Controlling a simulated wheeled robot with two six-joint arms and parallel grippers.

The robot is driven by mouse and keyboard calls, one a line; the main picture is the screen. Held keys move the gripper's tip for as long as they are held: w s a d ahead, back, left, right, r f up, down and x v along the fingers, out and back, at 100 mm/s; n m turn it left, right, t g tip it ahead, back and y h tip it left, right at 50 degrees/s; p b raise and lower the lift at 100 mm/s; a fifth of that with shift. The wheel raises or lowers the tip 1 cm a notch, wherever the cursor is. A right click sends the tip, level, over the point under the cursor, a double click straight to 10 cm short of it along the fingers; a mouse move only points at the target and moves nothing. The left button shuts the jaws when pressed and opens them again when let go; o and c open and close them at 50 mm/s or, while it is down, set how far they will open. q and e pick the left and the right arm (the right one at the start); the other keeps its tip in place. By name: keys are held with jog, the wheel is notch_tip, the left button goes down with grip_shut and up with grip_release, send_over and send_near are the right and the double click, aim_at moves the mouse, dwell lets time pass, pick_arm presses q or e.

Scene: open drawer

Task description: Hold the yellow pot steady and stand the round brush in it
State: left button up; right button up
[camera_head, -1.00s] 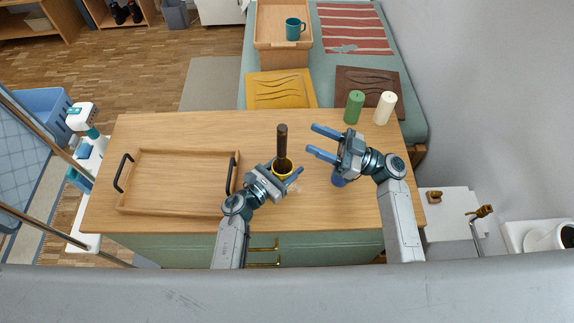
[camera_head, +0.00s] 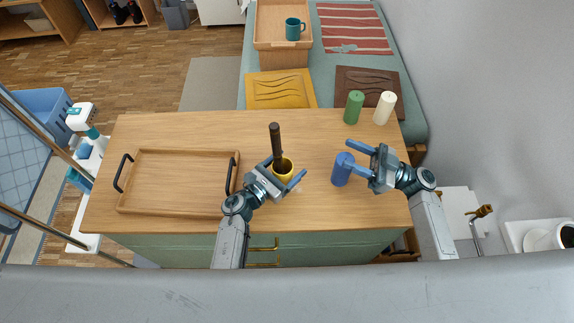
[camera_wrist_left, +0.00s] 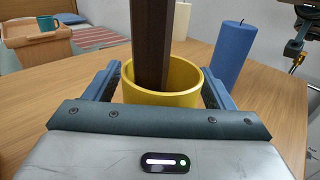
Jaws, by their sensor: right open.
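The yellow pot (camera_head: 289,172) stands on the wooden table, and its rim shows in the left wrist view (camera_wrist_left: 178,99). My left gripper (camera_head: 288,170) is shut on it, with one finger on each side of the pot. The brush (camera_head: 276,142) is in the pot with its dark brown handle up, leaning a little to the left in the head view. The handle also shows in the left wrist view (camera_wrist_left: 151,45); the brush's lower end is hidden inside the pot. My right gripper (camera_head: 352,156) is open and empty, to the right of the pot and apart from the brush.
A blue candle (camera_head: 341,172) stands close by my right gripper's fingers. A green candle (camera_head: 354,107) and a cream candle (camera_head: 385,108) stand at the back right. A wooden tray (camera_head: 180,180) with black handles lies at the left. The table's back middle is clear.

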pick_arm(q)
jog(key=v, duration=0.7)
jog(key=shift+s+a, duration=0.15)
jog(key=shift+a, duration=0.05)
jog(key=shift+s, duration=0.1)
